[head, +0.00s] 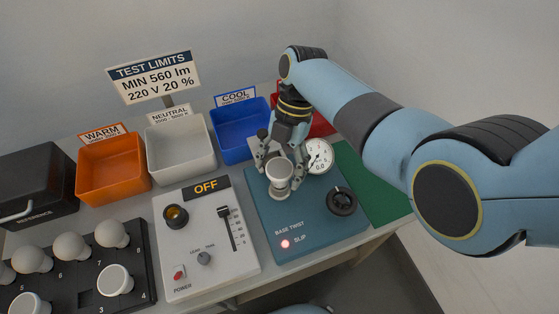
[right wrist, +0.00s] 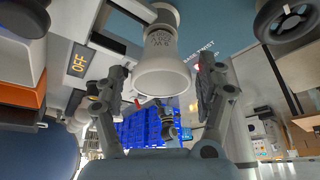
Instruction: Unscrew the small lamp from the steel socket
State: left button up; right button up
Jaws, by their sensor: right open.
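The small lamp (head: 280,173) is a white reflector lamp standing on the blue BASE TWIST unit (head: 318,232). In the right wrist view the lamp (right wrist: 163,62) shows its wide pale face and its printed, narrowing body. My right gripper (head: 281,160) is over the unit with its fingers on either side of the lamp. In the right wrist view the gripper (right wrist: 163,80) is open, with gaps between both fingers and the lamp. My left gripper is not in view.
The unit has a dial gauge (head: 319,156), a black knob (head: 341,201) and a lit red SLIP light (head: 285,244). A grey control box (head: 205,262) reads OFF. Orange (head: 112,167), white (head: 181,150) and blue (head: 236,133) bins stand behind. A black rack (head: 138,285) holds several lamps.

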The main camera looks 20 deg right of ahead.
jog(key=m, duration=0.2)
jog(key=m+t+y, duration=0.1)
jog(key=m, duration=0.1)
jog(key=shift+s+d+f, duration=0.1)
jog(key=shift+s+f, duration=0.1)
jog(key=m+t, duration=0.2)
jog(key=m, duration=0.2)
jog(key=m+t, duration=0.1)
jog(key=m, duration=0.2)
jog(key=m+t, duration=0.1)
jog(key=m, duration=0.2)
jog(key=shift+s, duration=0.1)
jog(key=m+t, duration=0.1)
jog(key=m, duration=0.2)
jog(key=shift+r+h, duration=0.1)
jog(key=shift+h, duration=0.3)
